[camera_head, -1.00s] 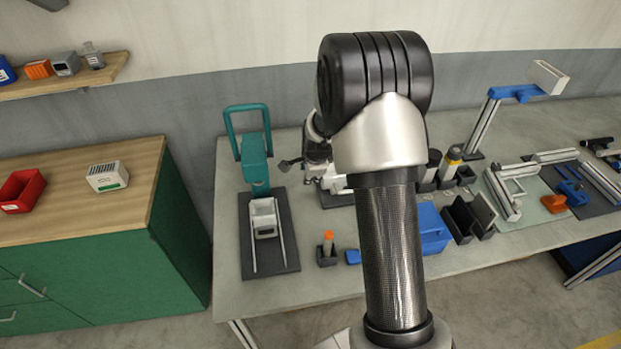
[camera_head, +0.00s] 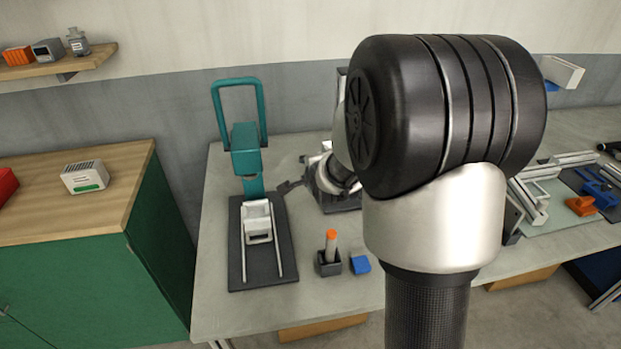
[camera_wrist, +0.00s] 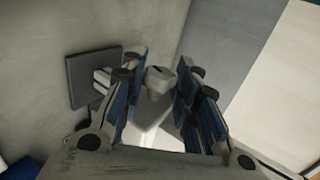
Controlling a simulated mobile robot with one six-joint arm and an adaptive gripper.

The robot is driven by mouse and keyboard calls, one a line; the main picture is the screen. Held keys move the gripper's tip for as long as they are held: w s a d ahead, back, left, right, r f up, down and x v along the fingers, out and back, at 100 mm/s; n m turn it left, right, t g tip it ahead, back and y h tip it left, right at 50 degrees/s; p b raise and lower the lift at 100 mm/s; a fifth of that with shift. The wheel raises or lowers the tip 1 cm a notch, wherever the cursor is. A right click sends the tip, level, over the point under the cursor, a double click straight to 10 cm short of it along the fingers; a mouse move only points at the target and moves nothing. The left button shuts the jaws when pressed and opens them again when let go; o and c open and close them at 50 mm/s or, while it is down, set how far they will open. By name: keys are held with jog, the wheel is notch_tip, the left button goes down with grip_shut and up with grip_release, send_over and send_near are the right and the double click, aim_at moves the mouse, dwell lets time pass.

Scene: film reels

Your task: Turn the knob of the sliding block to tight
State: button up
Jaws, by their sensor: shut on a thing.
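In the wrist view my gripper (camera_wrist: 160,76) has its blue-padded fingers on both sides of a small light grey knob (camera_wrist: 158,83). The jaws are shut on this knob, though the exact contact is hard to see. Below the knob a pale surface shows between the fingers, too blurred to tell if it is the sliding block. In the head view a grey and dark device (camera_head: 325,180) stands on a dark base, partly hidden by my arm. My gripper cannot be made out clearly there.
A teal-handled press (camera_head: 246,150) on a dark plate stands left of the device. An orange-topped stick (camera_head: 331,243) in a dark holder and a blue block (camera_head: 360,264) lie in front. A green cabinet (camera_head: 155,230) is left. The wrist view shows a dark square plate (camera_wrist: 85,80).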

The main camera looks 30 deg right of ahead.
jog(key=shift+s+f+t+h, duration=0.15)
jog(key=shift+t+h, duration=0.1)
jog(key=shift+t, duration=0.55)
jog(key=shift+w+f+t+h, duration=0.1)
jog(key=shift+f+t+h, duration=0.1)
jog(key=shift+t, duration=0.6)
jog(key=shift+s+f+t+h, duration=0.1)
jog(key=shift+t+h, duration=0.15)
jog(key=shift+t, duration=0.55)
jog(key=o, duration=1.1)
jog(key=shift+r, duration=0.15)
